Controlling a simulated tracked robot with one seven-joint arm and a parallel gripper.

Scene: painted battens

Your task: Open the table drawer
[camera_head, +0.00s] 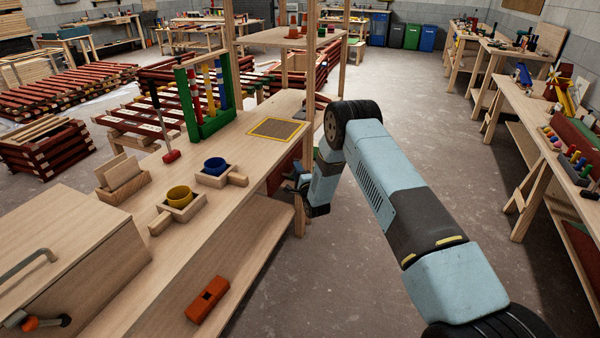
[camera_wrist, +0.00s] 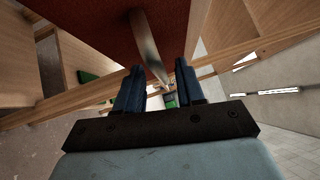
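The table drawer has a dark red front (camera_head: 284,172) under the wooden tabletop, beyond the bowls. In the wrist view the red front (camera_wrist: 95,28) fills the top, with a curved metal handle (camera_wrist: 148,45) on it. My gripper (camera_wrist: 159,70) is open there, its two dark blue fingers apart. The handle runs down into the gap between the fingertips; I cannot tell whether either finger touches it. In the head view my gripper (camera_head: 298,184) is at the table's right side, by the drawer front, and my forearm partly hides that area. The drawer looks closed.
A red block (camera_head: 207,299) lies on the lower shelf. Shelf posts rise behind my gripper.

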